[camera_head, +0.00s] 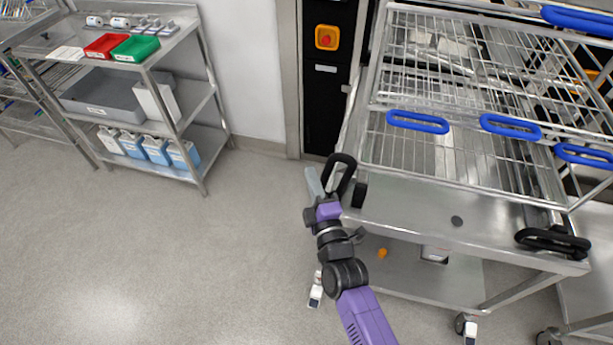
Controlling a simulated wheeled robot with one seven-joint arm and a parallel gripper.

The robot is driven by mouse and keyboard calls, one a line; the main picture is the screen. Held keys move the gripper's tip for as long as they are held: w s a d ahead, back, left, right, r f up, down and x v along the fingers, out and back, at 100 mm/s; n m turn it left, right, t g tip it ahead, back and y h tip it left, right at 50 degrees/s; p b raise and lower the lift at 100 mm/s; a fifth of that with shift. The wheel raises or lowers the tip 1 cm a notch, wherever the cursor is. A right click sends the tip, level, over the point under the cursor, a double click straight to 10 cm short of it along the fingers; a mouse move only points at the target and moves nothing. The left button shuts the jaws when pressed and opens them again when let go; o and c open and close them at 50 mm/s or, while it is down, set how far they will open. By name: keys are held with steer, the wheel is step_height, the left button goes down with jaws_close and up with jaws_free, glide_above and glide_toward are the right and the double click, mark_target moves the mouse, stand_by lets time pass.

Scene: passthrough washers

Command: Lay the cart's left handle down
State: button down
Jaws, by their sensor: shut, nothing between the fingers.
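The metal cart (400,213) stands at the right. Its left handle (341,174) is a black loop at the cart's near left corner; it sticks up at a tilt from its black mount. My gripper (314,183) is at the left side of this handle, very close to it; I cannot tell whether they touch. The grey fingers are shut with nothing held, and the handle partly overlaps them in the picture. The cart's right handle (552,241), also black, looks low and close to flat at the near right corner.
A wire rack (450,151) with blue handles (418,122) rests on the cart. A steel shelf (180,60) with red and green trays and several bottles stands at the left. A black panel (325,80) with an orange-framed button is behind. The floor left of the cart is clear.

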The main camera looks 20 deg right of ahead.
mark_target(326, 174)
steer(key=shift+s+d+f, duration=0.15)
steer(key=shift+s+d, duration=0.25)
steer(key=shift+d, duration=0.4)
steer(key=shift+d, duration=0.1)
